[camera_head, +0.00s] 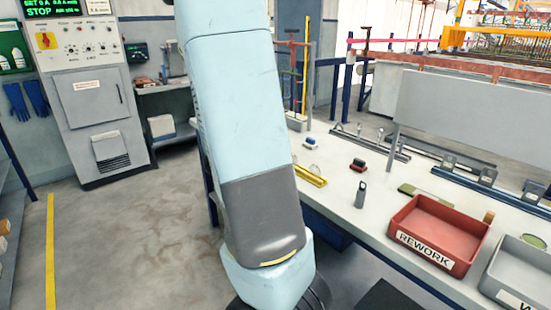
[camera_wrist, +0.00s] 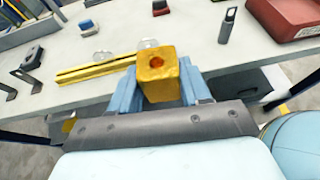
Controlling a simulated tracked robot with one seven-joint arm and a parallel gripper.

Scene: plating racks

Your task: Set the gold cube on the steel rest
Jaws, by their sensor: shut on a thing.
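The gold cube (camera_wrist: 157,80) has a round hole in the face towards the camera. In the wrist view it sits between the two blue fingers of my gripper (camera_wrist: 158,92), which is shut on it. The cube appears above or in front of the bench edge; its height is hard to judge. A dark grey metal bracket (camera_wrist: 32,62) stands on the bench at the left of the wrist view, apart from the cube; I cannot tell if it is the steel rest. In the head view my arm hides my gripper and the cube.
A yellow rail (camera_wrist: 95,70) lies on the bench between bracket and cube. The bench (camera_head: 335,185) also holds a grey tagged piece (camera_head: 361,195), a red-and-dark block (camera_head: 358,165), a red REWORK tray (camera_head: 436,229), a grey tray (camera_head: 518,268) and a rail with grey brackets (camera_head: 488,177).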

